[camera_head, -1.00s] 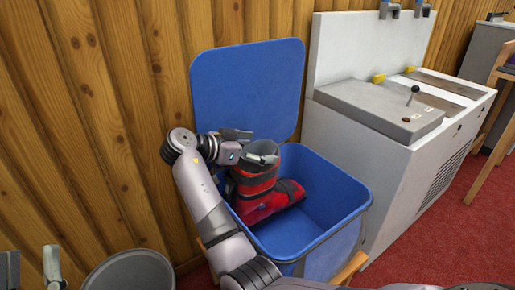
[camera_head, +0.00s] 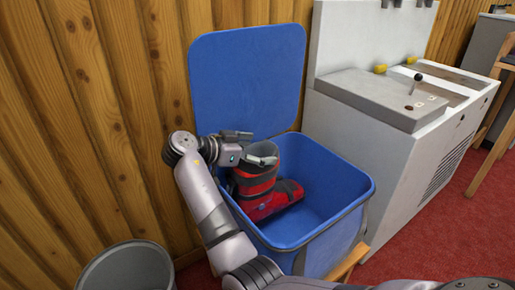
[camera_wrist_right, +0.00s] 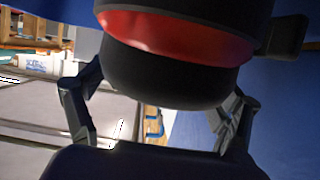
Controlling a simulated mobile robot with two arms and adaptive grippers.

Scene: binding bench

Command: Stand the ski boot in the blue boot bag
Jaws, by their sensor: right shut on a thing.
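The red and black ski boot (camera_head: 266,191) is upright inside the open blue boot bag (camera_head: 322,222), toe pointing right, near the bag's left side. I cannot tell whether its sole touches the bag's floor. My right gripper (camera_head: 252,149) is at the top of the boot and shut on its cuff. In the right wrist view the dark cuff and a red band of the boot (camera_wrist_right: 180,35) lie between the two fingers of the right gripper (camera_wrist_right: 165,95). My left gripper is not in view.
The bag's blue lid (camera_head: 247,82) stands open against the wooden wall (camera_head: 90,130). A white machine (camera_head: 390,150) with a lever stands close on the right. A grey bin (camera_head: 127,268) is at the lower left. The bag rests on a wooden support (camera_head: 347,266) above red carpet.

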